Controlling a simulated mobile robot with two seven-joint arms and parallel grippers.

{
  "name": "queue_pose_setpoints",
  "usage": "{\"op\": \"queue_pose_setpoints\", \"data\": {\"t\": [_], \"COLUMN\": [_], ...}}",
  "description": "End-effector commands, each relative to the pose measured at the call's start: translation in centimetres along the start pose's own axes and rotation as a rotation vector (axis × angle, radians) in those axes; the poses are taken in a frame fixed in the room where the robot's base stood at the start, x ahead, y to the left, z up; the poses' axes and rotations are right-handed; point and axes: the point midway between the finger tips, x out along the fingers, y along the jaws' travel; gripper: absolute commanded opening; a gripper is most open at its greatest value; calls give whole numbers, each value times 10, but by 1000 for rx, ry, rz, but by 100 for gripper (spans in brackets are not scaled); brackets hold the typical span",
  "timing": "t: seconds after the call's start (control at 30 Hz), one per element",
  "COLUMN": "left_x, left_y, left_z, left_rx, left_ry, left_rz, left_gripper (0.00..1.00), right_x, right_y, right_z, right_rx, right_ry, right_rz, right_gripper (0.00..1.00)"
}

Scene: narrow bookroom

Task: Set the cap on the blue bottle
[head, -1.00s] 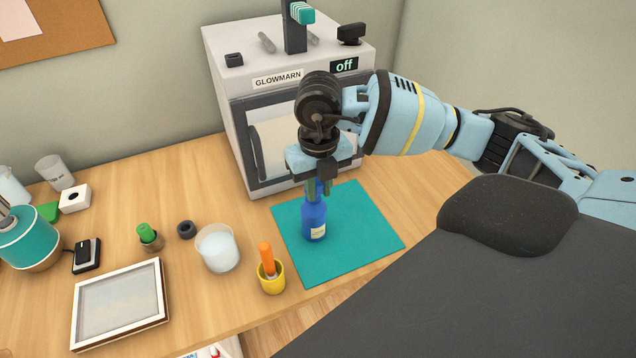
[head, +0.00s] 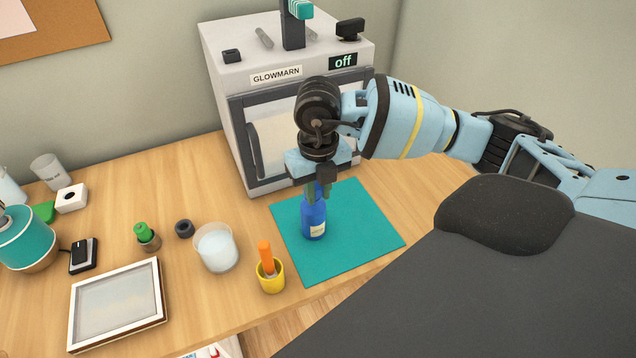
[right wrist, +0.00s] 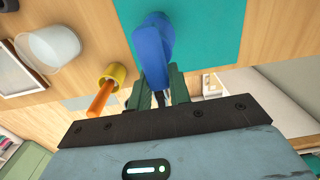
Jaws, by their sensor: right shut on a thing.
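The blue bottle (head: 313,222) stands upright on the teal mat (head: 362,228), with a pale label low on its front. My right gripper (head: 318,197) comes down over its top, its dark green fingers on either side of the narrow blue neck. In the right wrist view the blue bottle (right wrist: 153,48) runs in between the fingers (right wrist: 162,98), which are shut on it. The very top of the bottle is hidden by the gripper. I cannot make out a cap there. A small dark ring (head: 184,229) lies on the table, possibly a cap. My left gripper is not in view.
A yellow cup (head: 271,281) with an orange-handled thing stands left of the mat. Nearby are a white-filled beaker (head: 215,250), a green-topped vial (head: 147,236) and a framed tray (head: 117,303). The GLOWMARN oven (head: 245,130) stands close behind the gripper.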

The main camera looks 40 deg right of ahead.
Motion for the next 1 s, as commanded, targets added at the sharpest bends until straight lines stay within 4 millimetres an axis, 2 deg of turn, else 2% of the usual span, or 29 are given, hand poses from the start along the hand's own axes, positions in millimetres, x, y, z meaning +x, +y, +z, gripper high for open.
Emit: {"op": "queue_pose_setpoints", "data": {"t": [0.23, 0.27, 0.43, 0.63, 0.83, 1.0], "left_x": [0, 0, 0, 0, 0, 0], "left_y": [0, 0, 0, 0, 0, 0], "left_z": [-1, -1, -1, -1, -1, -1], "left_rx": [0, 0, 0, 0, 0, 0], "left_ry": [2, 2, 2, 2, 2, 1], "left_rz": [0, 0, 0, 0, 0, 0], "left_gripper": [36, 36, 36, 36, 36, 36], "right_x": [2, 2, 2, 2, 2, 2], "right_y": [0, 0, 0, 0, 0, 0], "right_z": [0, 0, 0, 0, 0, 0], "right_rx": [0, 0, 0, 0, 0, 0], "right_ry": [1, 1, 1, 1, 0, 0], "right_rz": [0, 0, 0, 0, 0, 0], "right_gripper": [0, 20, 43, 45, 70, 72]}}
